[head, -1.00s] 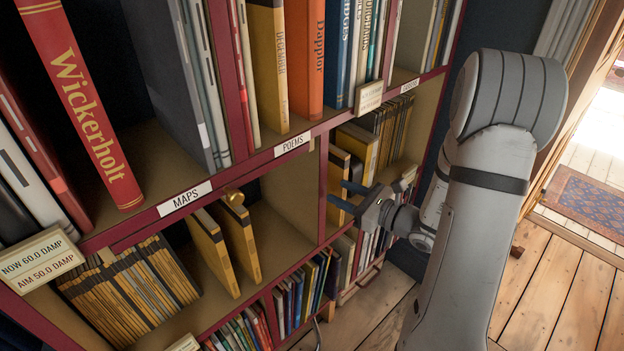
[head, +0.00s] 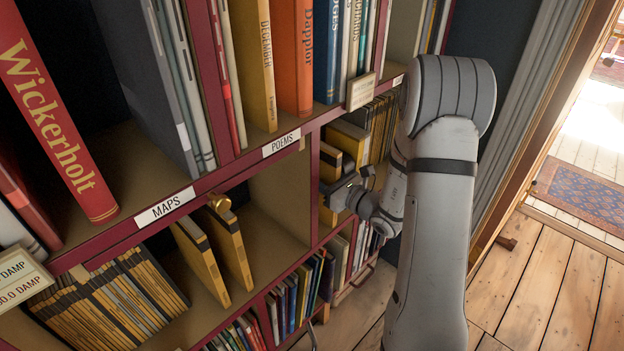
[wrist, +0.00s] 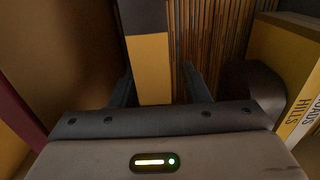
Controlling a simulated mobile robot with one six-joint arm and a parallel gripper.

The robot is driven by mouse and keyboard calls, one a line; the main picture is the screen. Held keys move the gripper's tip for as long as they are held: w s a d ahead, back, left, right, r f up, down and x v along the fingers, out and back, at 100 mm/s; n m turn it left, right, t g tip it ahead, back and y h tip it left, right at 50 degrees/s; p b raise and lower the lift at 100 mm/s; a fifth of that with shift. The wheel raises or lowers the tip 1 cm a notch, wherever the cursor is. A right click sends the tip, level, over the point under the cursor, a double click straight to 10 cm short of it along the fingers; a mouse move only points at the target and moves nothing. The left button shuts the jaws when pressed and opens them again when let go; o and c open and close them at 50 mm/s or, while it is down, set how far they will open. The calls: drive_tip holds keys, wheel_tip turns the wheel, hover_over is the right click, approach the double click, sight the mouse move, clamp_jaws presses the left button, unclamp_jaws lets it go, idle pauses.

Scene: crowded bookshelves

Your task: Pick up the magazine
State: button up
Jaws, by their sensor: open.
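My gripper (head: 345,190) reaches into the right-hand compartment of the shelf in the head view; its fingertips are hard to make out there. In the wrist view my gripper (wrist: 159,85) is open, one finger on each side of a yellow magazine (wrist: 149,68) with a dark upper band. The magazine stands upright between the fingers, and gaps seem to show beside it. I cannot tell how deep the fingers reach along it. In the head view a yellow and dark magazine (head: 330,160) shows just above my gripper, partly hidden.
A thick yellow book (wrist: 292,75) stands close on the right in the wrist view. Several thin spines (wrist: 212,40) fill the back. A wooden divider (wrist: 60,50) is on the left. Two yellow magazines (head: 200,262) lean in the neighbouring compartment.

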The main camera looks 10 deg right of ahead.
clamp_jaws()
idle(0.4)
